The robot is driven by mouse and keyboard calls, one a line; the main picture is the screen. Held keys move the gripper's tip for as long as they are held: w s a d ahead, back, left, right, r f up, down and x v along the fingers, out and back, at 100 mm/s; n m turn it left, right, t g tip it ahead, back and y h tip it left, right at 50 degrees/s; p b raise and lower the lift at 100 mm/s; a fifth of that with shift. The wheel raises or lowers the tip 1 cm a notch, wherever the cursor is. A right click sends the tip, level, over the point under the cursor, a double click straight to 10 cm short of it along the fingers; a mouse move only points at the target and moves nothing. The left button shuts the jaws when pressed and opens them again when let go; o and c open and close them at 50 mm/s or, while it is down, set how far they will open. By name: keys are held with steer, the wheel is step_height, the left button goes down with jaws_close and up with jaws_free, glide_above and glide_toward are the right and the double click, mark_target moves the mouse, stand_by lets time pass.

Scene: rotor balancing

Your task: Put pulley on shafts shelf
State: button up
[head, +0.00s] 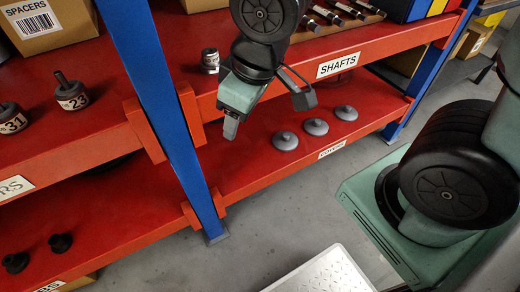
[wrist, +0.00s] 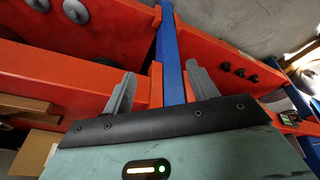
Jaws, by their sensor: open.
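The shafts shelf (head: 275,62) is the upper red shelf with a white SHAFTS label. A small dark-and-silver round piece with a white label (head: 210,61) stands on it near the blue post; it may be the pulley, but I cannot tell for sure. My gripper (head: 268,112) is open and empty, in front of and below the shelf's front edge, to the right of that piece and apart from it. In the wrist view, my gripper (wrist: 160,88) shows its two fingers spread with nothing held between them.
Several shafts (head: 335,12) lie at the back of the shafts shelf. Grey covers (head: 315,127) lie on the shelf below. A blue post (head: 160,110) divides the bays. Numbered pieces (head: 71,92) stand on the left shelf. A light platform (head: 320,272) is at the bottom.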

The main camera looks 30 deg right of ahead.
steer(key=s+a+g, duration=0.2)
steer(key=s+g, duration=0.1)
steer(key=s, duration=0.7)
steer(key=shift+r+h, duration=0.25)
steer(key=shift+h, duration=0.05)
step_height(320, 180, up, 10)
steer(key=p, duration=1)
steer(key=shift+r, duration=0.25)
